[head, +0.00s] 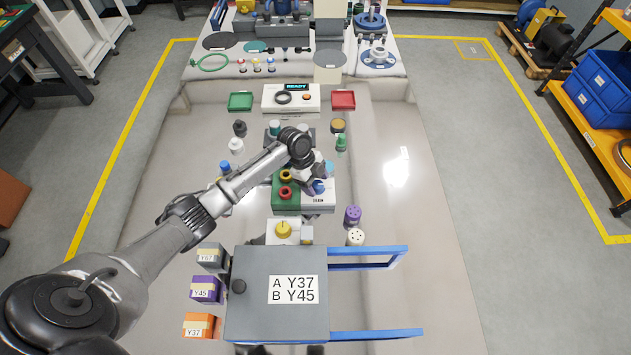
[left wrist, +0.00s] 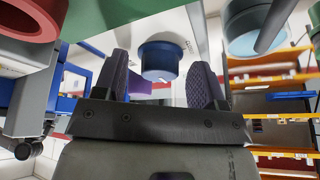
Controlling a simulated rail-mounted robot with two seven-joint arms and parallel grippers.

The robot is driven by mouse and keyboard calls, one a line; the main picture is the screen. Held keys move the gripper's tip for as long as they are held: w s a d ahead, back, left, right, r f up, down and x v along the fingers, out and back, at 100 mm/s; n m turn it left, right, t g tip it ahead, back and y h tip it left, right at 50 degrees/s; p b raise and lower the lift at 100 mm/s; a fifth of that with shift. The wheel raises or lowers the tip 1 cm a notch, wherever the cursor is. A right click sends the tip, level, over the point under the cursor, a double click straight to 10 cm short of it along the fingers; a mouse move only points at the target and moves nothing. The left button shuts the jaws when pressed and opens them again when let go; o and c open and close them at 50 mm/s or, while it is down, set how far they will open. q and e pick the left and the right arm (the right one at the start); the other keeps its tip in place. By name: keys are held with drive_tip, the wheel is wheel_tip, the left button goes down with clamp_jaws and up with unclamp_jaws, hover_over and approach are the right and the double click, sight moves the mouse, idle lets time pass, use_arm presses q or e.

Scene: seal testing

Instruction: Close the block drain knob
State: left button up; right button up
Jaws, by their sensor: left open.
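A blue knob (head: 319,187) sits on a white block (head: 318,203) whose small label seems to read drain. In the left wrist view the blue knob (left wrist: 160,60) shows between and beyond the two dark fingers. My left gripper (head: 316,174) is open over the block, close to the blue knob, and not closed on it. Its fingers (left wrist: 160,76) also show in the left wrist view. Beside the white block, a green block (head: 284,207) carries a yellow knob (head: 286,175) and a red knob (head: 285,192). My left wrist hides part of the block. My right gripper is not in view.
A grey box lid (head: 262,325) with a Y37 and Y45 label and blue rails (head: 375,334) stands in front. A yellow knob (head: 283,229), a purple cap (head: 352,215) and a white cap (head: 355,237) stand near the block. The table at right is clear.

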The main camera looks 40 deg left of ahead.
use_arm(q)
drive_tip(key=c, duration=0.9)
drive_tip(key=shift+c, duration=0.2)
drive_tip(key=shift+r+p, duration=0.1)
drive_tip(key=shift+p, duration=0.25)
drive_tip(key=n+t+y+p, duration=0.1)
drive_tip(key=n+p, duration=0.3)
drive_tip(key=p, duration=0.1)
drive_tip(key=n+t+y+p, duration=0.1)
drive_tip(key=n+p, duration=0.3)
drive_tip(key=p, duration=0.1)
drive_tip(key=n+t+y+p, duration=0.1)
drive_tip(key=n+p, duration=0.3)
drive_tip(key=p, duration=0.2)
drive_tip(key=shift+s+d+r+n, duration=0.15)
drive_tip(key=shift+s+d+n, duration=0.2)
drive_tip(key=shift+d+n, duration=0.05)
drive_tip(key=n+y+p, duration=0.1)
drive_tip(key=n+p, duration=0.1)
drive_tip(key=n, duration=0.1)
drive_tip(key=shift+d+y, duration=0.1)
drive_tip(key=shift+y, duration=0.3)
drive_tip(key=shift+f+n+y+p, duration=0.25)
drive_tip(key=shift+n+y+p, duration=0.15)
drive_tip(key=shift+n+p, duration=0.5)
drive_tip(key=shift+n, duration=0.3)
